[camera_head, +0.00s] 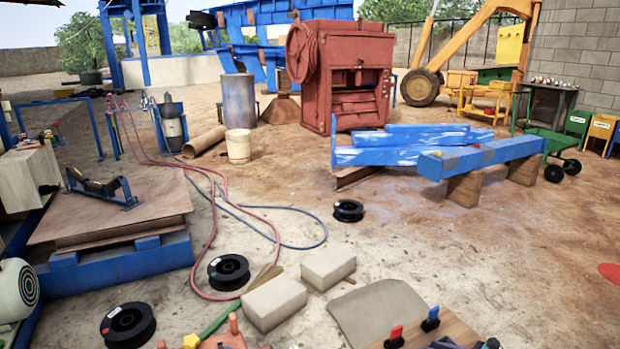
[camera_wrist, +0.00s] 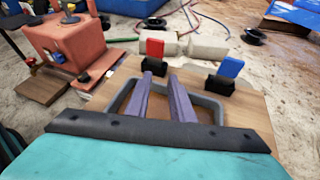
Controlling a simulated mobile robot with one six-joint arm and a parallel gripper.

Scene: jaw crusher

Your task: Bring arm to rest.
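My gripper (camera_wrist: 160,76) shows in the wrist view as two purple-grey fingers behind a dark bar and a teal body. The fingers stand apart, with a gap between them and nothing held in it. They point over a wooden board (camera_wrist: 245,109) that carries a red-topped black clip (camera_wrist: 155,49) and a blue-topped black clip (camera_wrist: 231,68). A grey curved frame (camera_wrist: 213,103) surrounds the fingers in the picture; I cannot tell whether it touches them. My arm and gripper do not show clearly in the head view.
A red box (camera_wrist: 78,45) stands left of the board. In the head view, two pale blocks (camera_head: 274,303) and black spools (camera_head: 228,271) lie on the dirt. Red and blue hoses (camera_head: 215,215) cross the ground. The red crusher (camera_head: 345,75) stands farther back. Open ground lies at right.

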